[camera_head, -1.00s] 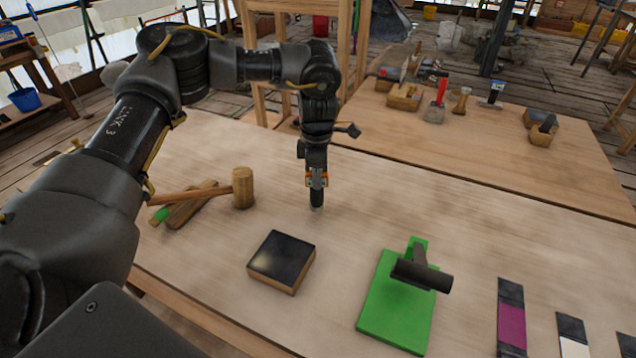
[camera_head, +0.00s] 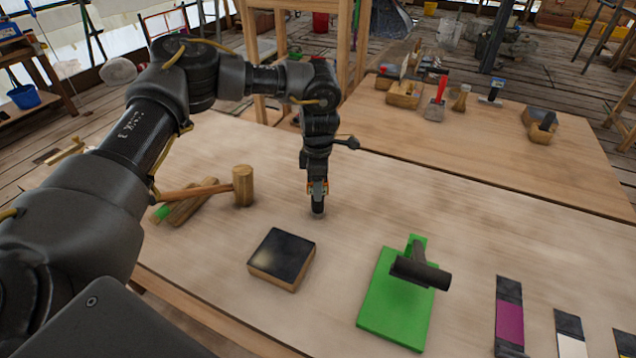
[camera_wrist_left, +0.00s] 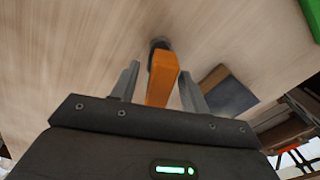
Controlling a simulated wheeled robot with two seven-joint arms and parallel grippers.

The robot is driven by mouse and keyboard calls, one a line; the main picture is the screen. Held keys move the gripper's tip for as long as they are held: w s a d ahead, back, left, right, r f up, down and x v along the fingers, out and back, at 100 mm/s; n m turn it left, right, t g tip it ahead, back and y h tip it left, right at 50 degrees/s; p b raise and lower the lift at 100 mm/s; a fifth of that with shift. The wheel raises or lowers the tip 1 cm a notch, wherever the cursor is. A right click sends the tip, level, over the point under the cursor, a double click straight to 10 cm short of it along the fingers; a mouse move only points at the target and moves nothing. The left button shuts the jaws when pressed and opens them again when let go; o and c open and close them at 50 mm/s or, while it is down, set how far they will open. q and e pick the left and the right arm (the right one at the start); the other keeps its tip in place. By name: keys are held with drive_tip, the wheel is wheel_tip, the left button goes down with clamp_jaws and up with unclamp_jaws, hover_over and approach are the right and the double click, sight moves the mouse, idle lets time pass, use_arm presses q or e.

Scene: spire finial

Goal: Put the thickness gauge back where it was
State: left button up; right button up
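What looks like the thickness gauge, an orange body with a dark round end, is upright at my left gripper (camera_head: 317,188). Its dark end (camera_head: 318,209) is at the table surface, behind the black-topped block. In the left wrist view the orange body (camera_wrist_left: 162,80) lies between the two fingers, with a clear gap on the left side and little or none on the right. The fingers look spread around it rather than clamped. Whether the dark end touches the table is hard to tell. My right gripper is out of view.
A wooden mallet (camera_head: 243,186) lies left on the table (camera_head: 400,210). A black-topped block (camera_head: 282,258) lies in front, and a green plate (camera_head: 393,305) with a dark cylindrical handle to its right. Coloured strips (camera_head: 509,318) lie at the right. Table behind the gripper is clear.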

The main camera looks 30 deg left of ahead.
use_arm(q)
drive_tip(key=shift+r, duration=0.1)
wheel_tip(320, 180, up, 12)
drive_tip(key=b, duration=0.1)
drive_tip(key=shift+r, duration=0.15)
idle(0.4)
idle(0.4)
